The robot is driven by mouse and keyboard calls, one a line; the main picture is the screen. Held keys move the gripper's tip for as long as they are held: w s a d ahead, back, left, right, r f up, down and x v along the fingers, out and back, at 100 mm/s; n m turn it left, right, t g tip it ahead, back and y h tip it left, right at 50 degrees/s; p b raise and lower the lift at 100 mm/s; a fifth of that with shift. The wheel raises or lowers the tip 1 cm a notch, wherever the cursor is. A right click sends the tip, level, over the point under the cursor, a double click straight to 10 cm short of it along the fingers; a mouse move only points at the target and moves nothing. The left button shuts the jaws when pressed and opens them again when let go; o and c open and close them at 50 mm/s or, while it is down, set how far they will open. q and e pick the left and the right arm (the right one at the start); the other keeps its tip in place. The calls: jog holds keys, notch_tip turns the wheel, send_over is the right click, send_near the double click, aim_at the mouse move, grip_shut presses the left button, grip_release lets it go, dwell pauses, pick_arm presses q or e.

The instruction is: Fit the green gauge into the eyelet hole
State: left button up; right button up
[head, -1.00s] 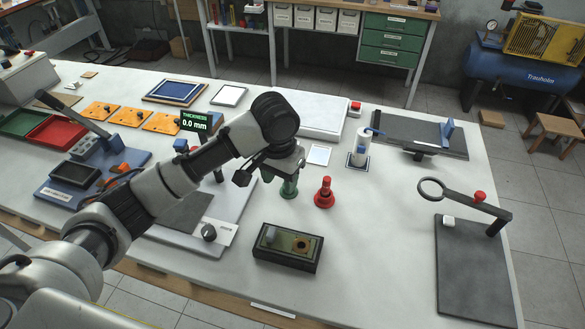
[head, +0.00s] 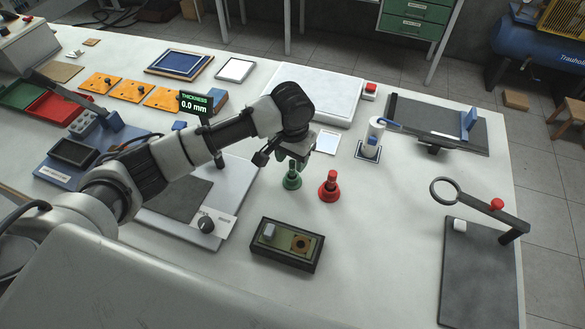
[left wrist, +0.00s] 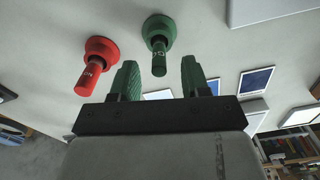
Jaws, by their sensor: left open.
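The green gauge (head: 292,181) stands on the white bench, with a round green base and a marked pin on top. My left gripper (head: 296,158) is above it and partly hides its top in the head view. A dark hole with a brownish rim (head: 301,243), likely the eyelet hole, is in the green plate of a black box (head: 286,262). My right gripper is not in view.
A red gauge (head: 329,187) stands close to the right of the green one; it also shows in the left wrist view (left wrist: 97,62). A thickness station (head: 225,193) lies left, a ring-arm stand (head: 480,270) right. The bench between box and stand is clear.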

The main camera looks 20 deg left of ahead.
pick_arm(q)
notch_tip(320, 180, down, 3)
jog(key=shift+s+f+p, duration=0.15)
jog(key=shift+p, duration=0.25)
jog(key=shift+f, duration=0.2)
grip_shut()
jog(key=shift+r, duration=0.1)
jog(key=shift+r+b, duration=0.3)
jog(key=shift+r, duration=0.35)
notch_tip(320, 180, up, 3)
jog(key=shift+d+f+b, duration=0.1)
jog(key=shift+b, duration=0.35)
jog(key=s+d+r+b, duration=0.2)
jog(key=s+d+r, duration=0.45)
jog(key=d, duration=0.35)
jog(key=s+a+f+n, duration=0.1)
jog(key=s+a, duration=0.2)
jog(key=a, duration=0.4)
jog(key=s+a+f+n+b, duration=0.1)
jog(key=s+a+n, duration=0.1)
jog(key=s+a, duration=0.2)
jog(key=a, duration=0.3)
jog(key=shift+f, duration=0.15)
